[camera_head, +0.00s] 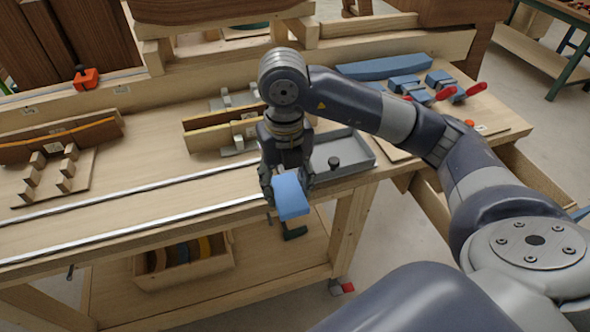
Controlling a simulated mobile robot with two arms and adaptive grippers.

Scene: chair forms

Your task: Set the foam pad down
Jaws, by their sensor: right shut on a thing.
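The foam pad (291,196) is a light blue block. My right gripper (287,182) is shut on it and points down, holding the pad near the front edge of the wooden workbench (150,170). The pad is tilted and its upper end is hidden between the fingers. I cannot tell how high it is above the bench. My left gripper is not in view.
A grey tray (362,150) with a dark knob lies right of the gripper. Curved wooden forms (225,132) stand behind it. Blue blocks and red-handled tools (446,93) lie at the right. Metal rails (130,206) run along the front left. A lower shelf holds a wooden box (185,275).

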